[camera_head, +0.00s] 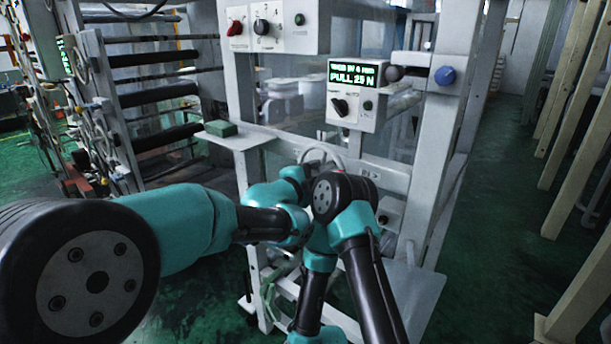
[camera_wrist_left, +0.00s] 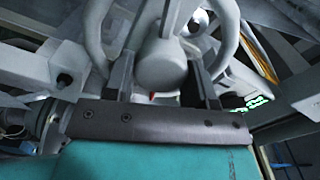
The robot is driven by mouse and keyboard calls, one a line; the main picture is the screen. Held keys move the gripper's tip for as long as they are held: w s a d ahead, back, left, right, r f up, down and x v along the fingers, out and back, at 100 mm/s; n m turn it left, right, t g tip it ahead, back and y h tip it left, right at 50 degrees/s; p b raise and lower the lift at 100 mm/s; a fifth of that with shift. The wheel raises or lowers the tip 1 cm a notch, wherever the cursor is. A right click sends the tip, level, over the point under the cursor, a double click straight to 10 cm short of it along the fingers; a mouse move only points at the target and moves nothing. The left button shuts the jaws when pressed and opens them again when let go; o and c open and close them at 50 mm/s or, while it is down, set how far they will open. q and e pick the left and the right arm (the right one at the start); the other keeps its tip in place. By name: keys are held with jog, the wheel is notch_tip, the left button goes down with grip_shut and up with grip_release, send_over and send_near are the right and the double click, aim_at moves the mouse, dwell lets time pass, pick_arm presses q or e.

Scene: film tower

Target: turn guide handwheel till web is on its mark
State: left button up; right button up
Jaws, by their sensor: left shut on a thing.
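The guide handwheel (camera_head: 322,150) is a pale grey ring low on the front of the machine frame, mostly hidden behind my arm in the head view. In the left wrist view the handwheel (camera_wrist_left: 230,35) shows large, with its curved rim and round grey hub. My left gripper (camera_wrist_left: 161,72) has one finger on each side of the hub and is shut on the handwheel. The head view hides its fingertips. The display (camera_head: 356,77) has green text; its lower line reads PULL 25 N and its upper line is hard to read. The web's mark cannot be made out. My right gripper is not in view.
A control box (camera_head: 277,27) with a red and a black knob is at the top. A blue knob (camera_head: 445,76) sits on the right post. A green block (camera_head: 221,129) lies on a small shelf to the left. Racks of rollers (camera_head: 155,97) stand further left; green floor is open at right.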

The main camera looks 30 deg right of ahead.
pick_arm(q)
jog(key=shift+m, duration=0.5)
jog(key=o, duration=1.2)
jog(key=shift+o, duration=0.2)
jog(key=shift+a, duration=0.1)
jog(key=v, duration=1.7)
jog(key=shift+a+f, duration=0.1)
jog(key=shift+a, duration=0.05)
